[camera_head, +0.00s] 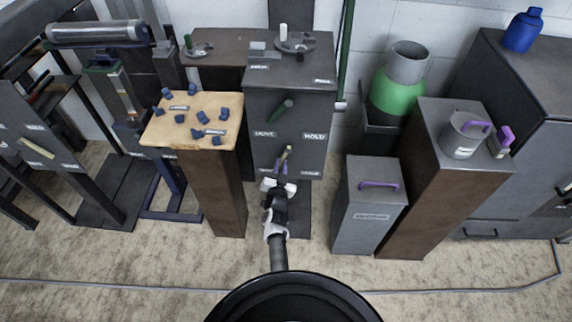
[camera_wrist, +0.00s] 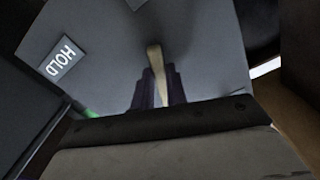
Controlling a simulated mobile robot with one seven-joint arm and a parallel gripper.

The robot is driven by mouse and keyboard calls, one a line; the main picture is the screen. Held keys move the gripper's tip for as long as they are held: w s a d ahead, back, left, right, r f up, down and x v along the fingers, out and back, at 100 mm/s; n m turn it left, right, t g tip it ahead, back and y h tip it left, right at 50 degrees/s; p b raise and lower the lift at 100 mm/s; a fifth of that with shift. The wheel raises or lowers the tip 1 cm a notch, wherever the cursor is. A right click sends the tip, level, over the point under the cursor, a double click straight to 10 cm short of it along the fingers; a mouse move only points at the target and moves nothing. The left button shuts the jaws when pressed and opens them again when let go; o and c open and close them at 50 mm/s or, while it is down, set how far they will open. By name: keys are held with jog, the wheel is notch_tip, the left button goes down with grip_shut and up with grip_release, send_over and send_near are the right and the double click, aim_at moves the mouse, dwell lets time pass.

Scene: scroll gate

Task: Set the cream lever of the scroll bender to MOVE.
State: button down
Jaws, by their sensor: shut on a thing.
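The cream lever (camera_head: 287,153) stands on the lower front of the dark grey cabinet, close to upright and leaning slightly right at its top. It also shows in the wrist view (camera_wrist: 155,58), between the two dark purple fingers. My gripper (camera_head: 283,165) is shut on this lever, with the lever's upper end sticking out past the fingers. A HOLD label (camera_wrist: 61,60) is left of the lever in the wrist view. Small labels flank the lever in the head view, too small to read surely. The lever's pivot is hidden.
A green lever (camera_head: 281,110) is above on the same cabinet, with a HOLD label (camera_head: 315,137) to its right. A wooden-topped stand (camera_head: 190,144) with blue pieces is close on the left. A grey bin (camera_head: 352,225) with a purple handle stands right; another cream lever (camera_head: 38,148) is far left.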

jog(key=shift+a+r+m+p, duration=0.3)
jog(key=shift+a+m, duration=0.15)
jog(key=shift+m, duration=0.3)
jog(key=shift+a+r+m+p, duration=0.15)
jog(key=shift+a+r+m, duration=0.25)
jog(key=shift+m, duration=0.35)
jog(key=shift+w, duration=0.1)
jog(key=c, duration=1.4)
grip_release()
jog(key=shift+f, duration=0.1)
jog(key=s+p, duration=0.4)
jog(key=s, duration=1)
jog(key=shift+f, duration=0.15)
